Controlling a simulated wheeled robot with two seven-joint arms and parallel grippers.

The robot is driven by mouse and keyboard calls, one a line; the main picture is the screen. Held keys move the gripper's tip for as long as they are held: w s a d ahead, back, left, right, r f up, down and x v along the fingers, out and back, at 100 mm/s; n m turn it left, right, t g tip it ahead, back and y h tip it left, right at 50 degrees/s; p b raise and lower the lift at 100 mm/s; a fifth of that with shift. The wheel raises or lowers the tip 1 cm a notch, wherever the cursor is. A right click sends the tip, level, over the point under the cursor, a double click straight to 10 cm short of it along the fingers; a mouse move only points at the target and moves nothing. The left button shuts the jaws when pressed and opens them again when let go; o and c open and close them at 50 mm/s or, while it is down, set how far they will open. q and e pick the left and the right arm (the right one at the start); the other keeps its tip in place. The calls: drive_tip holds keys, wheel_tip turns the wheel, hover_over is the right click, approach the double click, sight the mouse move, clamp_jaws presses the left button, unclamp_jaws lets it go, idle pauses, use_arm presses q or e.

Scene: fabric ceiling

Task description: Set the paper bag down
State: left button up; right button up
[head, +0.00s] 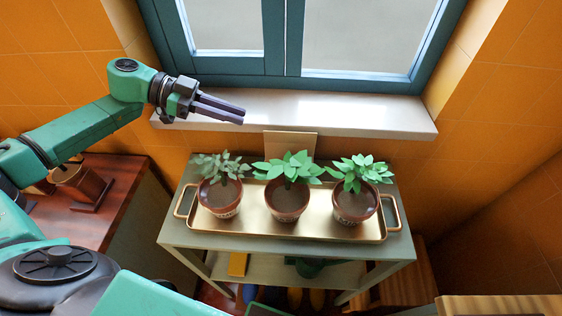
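I cannot make out a paper bag for certain in the head view. A flat tan panel (290,144) stands upright behind the plants, below the window sill; I cannot tell whether it is a bag. My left gripper (241,117) reaches in from the left, over the left part of the sill. Its two dark fingers lie close together, with nothing visible between them. My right gripper is not in view.
Three potted plants (287,201) stand in a brass tray (250,232) on a grey-green table (172,232). The pale window sill (340,112) is bare. A reddish wooden counter (122,172) is at left, with a brown container (80,184). Several items are on the lower shelf.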

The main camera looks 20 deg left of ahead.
sight(290, 134)
use_arm(q)
drive_tip(key=p+x, duration=0.2)
drive_tip(key=x, duration=0.2)
drive_tip(key=p+x, duration=0.1)
drive_tip(key=x, duration=0.4)
drive_tip(key=p+x, duration=0.2)
drive_tip(key=x, duration=0.2)
drive_tip(key=shift+s+d+f+p, duration=0.1)
drive_tip(key=shift+s+d+p, duration=0.1)
drive_tip(key=shift+d+p, duration=0.15)
drive_tip(key=shift+f, duration=0.1)
clamp_jaws()
idle(0.4)
